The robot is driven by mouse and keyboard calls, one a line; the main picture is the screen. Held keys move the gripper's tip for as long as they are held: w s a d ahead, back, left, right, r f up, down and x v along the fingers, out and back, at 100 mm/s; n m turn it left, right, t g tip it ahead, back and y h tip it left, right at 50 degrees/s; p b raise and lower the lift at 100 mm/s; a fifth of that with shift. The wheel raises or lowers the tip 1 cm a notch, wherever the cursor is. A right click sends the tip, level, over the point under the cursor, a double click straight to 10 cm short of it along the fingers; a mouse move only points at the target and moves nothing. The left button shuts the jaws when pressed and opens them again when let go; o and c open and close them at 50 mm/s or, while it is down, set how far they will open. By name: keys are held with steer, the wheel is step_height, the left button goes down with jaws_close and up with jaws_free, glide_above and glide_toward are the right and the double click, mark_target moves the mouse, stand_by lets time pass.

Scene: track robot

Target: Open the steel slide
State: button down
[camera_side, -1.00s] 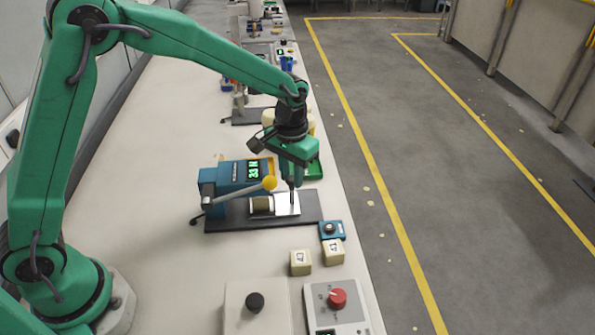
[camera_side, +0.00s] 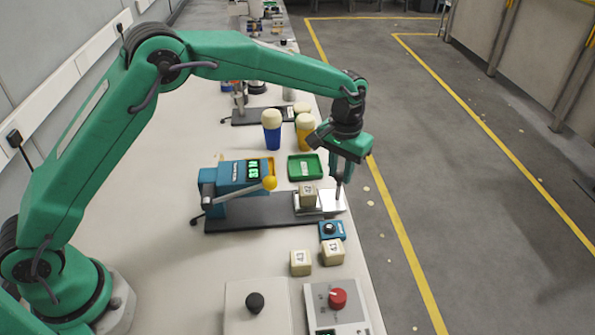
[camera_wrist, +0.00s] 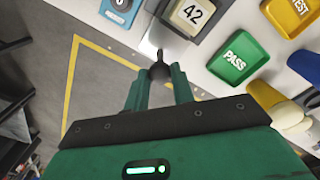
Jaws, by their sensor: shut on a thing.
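The steel slide (camera_side: 327,204) is a bright metal plate sticking out of the right end of the dark base of a blue device (camera_side: 236,178) in the side view. A cream and brown block (camera_side: 307,196) marked 42 rides on it, clear of the blue housing. My gripper (camera_side: 338,196) points down at the slide's right end. In the wrist view my gripper (camera_wrist: 158,76) is shut on a small dark knob (camera_wrist: 157,70) at the end of the slide (camera_wrist: 165,42). The block (camera_wrist: 192,14) shows just beyond. The fingers partly hide the knob.
A green PASS tray (camera_side: 305,167) lies behind the slide. A small blue box with a dial (camera_side: 331,229) and two cream blocks (camera_side: 301,262) lie in front. A lever with a yellow ball (camera_side: 269,183) rises over the base. Open floor lies past the bench edge.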

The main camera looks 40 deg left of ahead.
steer(key=shift+w+d, duration=0.25)
steer(key=shift+w, duration=0.05)
steer(key=c, duration=1.2)
jaws_free()
steer(key=shift+o, duration=0.2)
steer(key=shift+s+r, duration=0.1)
steer(key=shift+r, duration=3.8)
steer(key=shift+a+r, duration=0.1)
steer(key=shift+r, duration=0.05)
